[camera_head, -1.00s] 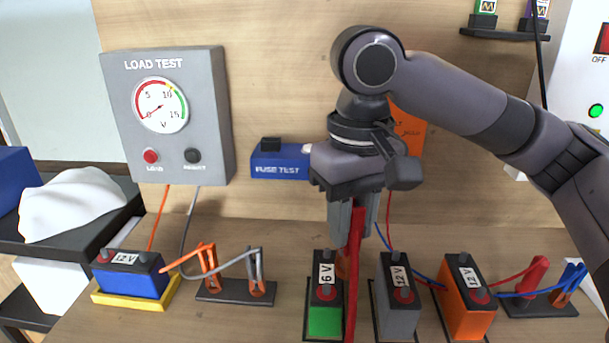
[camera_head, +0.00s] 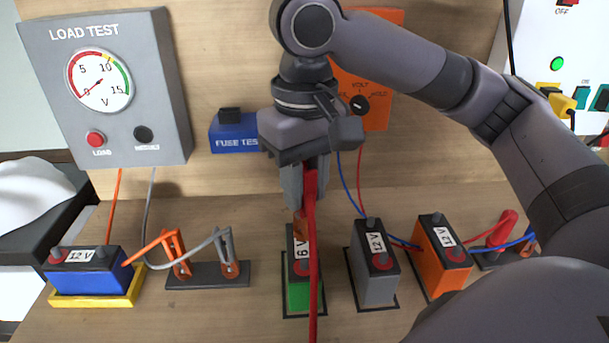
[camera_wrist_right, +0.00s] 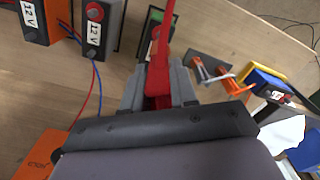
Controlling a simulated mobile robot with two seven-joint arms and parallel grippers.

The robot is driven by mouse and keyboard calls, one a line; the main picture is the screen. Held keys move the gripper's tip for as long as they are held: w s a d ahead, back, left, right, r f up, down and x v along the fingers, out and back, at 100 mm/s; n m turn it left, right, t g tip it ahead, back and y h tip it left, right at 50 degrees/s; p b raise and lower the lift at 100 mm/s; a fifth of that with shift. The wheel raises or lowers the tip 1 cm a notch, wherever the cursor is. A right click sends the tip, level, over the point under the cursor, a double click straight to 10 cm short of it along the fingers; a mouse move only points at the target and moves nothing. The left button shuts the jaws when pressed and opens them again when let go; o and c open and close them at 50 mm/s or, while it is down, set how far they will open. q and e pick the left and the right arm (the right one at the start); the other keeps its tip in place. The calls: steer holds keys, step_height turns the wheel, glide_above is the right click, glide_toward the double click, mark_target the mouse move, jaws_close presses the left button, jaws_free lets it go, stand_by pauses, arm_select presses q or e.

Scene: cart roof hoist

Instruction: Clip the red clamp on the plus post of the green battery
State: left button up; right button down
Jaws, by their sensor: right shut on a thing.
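The green battery (camera_head: 299,294), labelled 6 V, stands on a dark base on the bench. Its plus post (camera_head: 301,266) has a red ring and is partly covered by the red cable. My right gripper (camera_head: 305,190) is shut on the red clamp (camera_head: 311,180) above the battery's far end. In the right wrist view, the clamp (camera_wrist_right: 158,78) sits between the fingers, with the green battery (camera_wrist_right: 153,20) just beyond. My left gripper is not in view.
A grey 12 V battery (camera_head: 374,285) and an orange one (camera_head: 436,265) stand close to the right. A clamp rack (camera_head: 207,281) and a blue battery (camera_head: 90,280) stand to the left. The load tester (camera_head: 160,90) and fuse tester (camera_head: 225,140) are at the back.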

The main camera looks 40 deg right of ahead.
mark_target(305, 209)
steer(key=shift+f+b, duration=0.55)
steer(key=shift+f, duration=1.65)
steer(key=shift+r+p, duration=0.1)
steer(key=shift+p, duration=0.6)
steer(key=shift+f, duration=1.7)
steer(key=c, duration=0.8)
jaws_free()
